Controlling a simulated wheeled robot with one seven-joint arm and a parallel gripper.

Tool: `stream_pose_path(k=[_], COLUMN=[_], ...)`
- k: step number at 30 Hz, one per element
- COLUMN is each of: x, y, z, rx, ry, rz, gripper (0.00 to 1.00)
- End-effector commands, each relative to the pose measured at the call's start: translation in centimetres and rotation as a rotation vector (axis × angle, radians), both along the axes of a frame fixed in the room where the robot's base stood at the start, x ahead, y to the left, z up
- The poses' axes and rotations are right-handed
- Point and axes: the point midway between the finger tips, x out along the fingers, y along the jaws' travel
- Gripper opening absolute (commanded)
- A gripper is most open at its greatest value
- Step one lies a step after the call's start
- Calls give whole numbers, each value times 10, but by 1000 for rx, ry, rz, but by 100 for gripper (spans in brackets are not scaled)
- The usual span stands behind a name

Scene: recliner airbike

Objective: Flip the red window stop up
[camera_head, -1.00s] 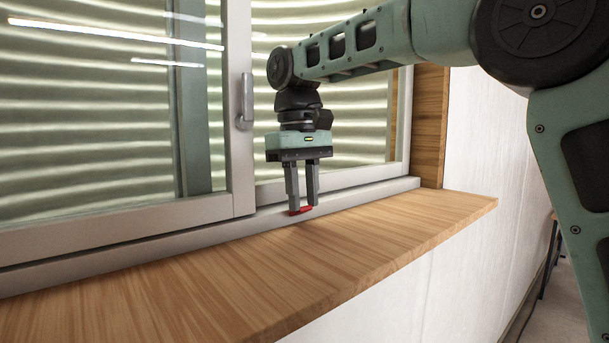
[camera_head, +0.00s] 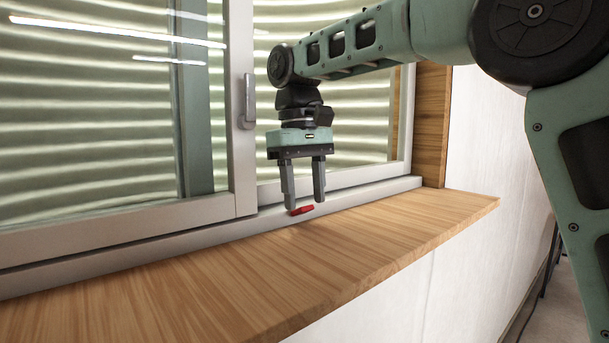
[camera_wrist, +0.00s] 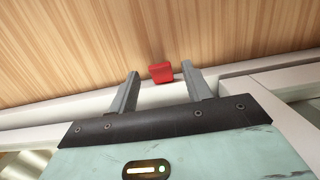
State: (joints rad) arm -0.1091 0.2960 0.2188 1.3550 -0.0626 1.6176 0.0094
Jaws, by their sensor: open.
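The red window stop (camera_head: 302,210) is a small red piece at the lower window track, by the inner edge of the wooden sill. It lies nearly flat, with its right end a little higher in the head view. My gripper (camera_head: 305,205) points down over the track, open and empty, with its fingertips close above the stop. In the wrist view the stop (camera_wrist: 161,72) shows between and just past the two fingertips (camera_wrist: 160,75). A gap shows on each side of it. I cannot tell whether a fingertip touches it.
The wooden sill (camera_head: 220,285) is clear. The sliding window frame (camera_head: 241,120) with its grey handle (camera_head: 247,100) stands left of my gripper. A wooden side panel (camera_head: 431,125) and white wall (camera_head: 485,140) are to the right.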

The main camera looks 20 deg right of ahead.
Motion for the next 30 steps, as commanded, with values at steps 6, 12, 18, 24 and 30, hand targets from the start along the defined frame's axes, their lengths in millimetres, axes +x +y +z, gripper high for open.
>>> stream_pose_path(k=[6,12,18,24,30], x=[1,1,1,0,0], y=[0,1,1,0,0], z=[31,67,90,97,96], rx=[2,2,1,1,1], ry=[-5,-5,-3,-2,-2], rz=[0,1,1,0,0], gripper=[49,49,49,49,49])
